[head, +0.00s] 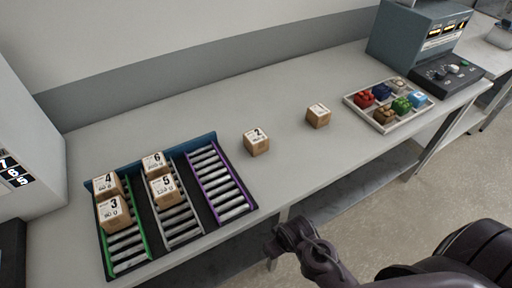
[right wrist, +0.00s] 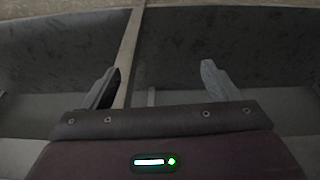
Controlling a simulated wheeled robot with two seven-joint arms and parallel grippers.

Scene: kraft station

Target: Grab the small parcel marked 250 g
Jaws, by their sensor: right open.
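Several small brown parcels with white numbered labels are on the table. Parcel 2 (head: 257,142) and parcel 1 (head: 318,116) stand apart on the bare tabletop; their weight print is too small to read. Parcel 4 (head: 107,186) and parcel 3 (head: 114,212) sit on the green-edged roller lane. Parcel 6 (head: 154,164) and parcel 5 (head: 163,189) sit on the middle lane. I cannot make out a 250 g marking on any of them. My right gripper (right wrist: 160,84) is open and empty, fingers apart; its arm shows in front of the table in the head view. My left gripper is not in view.
The roller rack (head: 206,137) has an empty purple-edged lane (head: 221,180). A divided tray (head: 350,98) of coloured items stands at the right, near a blue-grey machine (head: 395,42) with dials. The tabletop (head: 290,165) around parcels 1 and 2 is clear.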

